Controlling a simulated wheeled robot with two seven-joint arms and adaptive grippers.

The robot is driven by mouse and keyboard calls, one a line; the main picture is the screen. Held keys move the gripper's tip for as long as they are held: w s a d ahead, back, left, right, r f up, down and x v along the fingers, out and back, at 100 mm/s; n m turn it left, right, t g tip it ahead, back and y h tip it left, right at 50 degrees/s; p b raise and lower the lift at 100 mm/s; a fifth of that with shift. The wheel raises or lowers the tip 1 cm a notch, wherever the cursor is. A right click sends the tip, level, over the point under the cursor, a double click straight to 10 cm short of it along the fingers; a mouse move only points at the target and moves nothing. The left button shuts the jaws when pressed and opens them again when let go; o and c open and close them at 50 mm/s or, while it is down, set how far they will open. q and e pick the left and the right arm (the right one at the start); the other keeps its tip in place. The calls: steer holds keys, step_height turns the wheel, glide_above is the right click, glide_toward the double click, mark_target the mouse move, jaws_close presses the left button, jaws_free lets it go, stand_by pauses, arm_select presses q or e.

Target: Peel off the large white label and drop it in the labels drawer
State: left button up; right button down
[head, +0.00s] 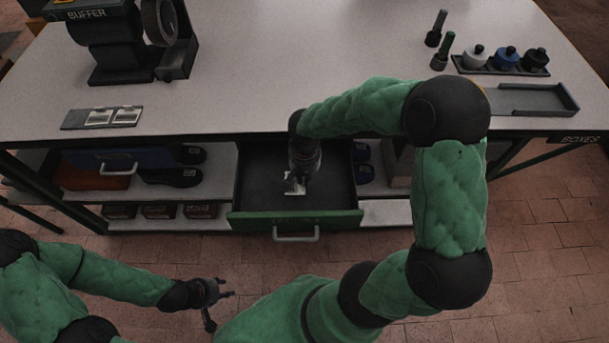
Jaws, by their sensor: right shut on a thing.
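The green-fronted drawer (343,219) is pulled open below the table top, and its dark floor shows. My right gripper (295,178) points down inside the drawer's outline and is shut on a small white label (292,187). Whether the label touches the drawer floor I cannot tell. A grey plate (72,119) on the table's left front holds two more whitish labels (99,117). My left gripper (222,305) is open and empty, low in front of the shelves, away from the drawer.
The buffer machine (118,45) stands at the back left of the table. Shelves with shoes (170,177) and boxes lie left of the drawer. The table's middle is clear.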

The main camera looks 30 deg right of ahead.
steer(key=shift+f+b, duration=0.8)
steer(key=shift+f, duration=0.55)
steer(key=c, duration=0.7)
jaws_free()
steer(key=shift+c, duration=0.2)
steer(key=shift+r, duration=0.15)
steer(key=shift+r+p, duration=2.6)
steer(key=shift+r, duration=0.75)
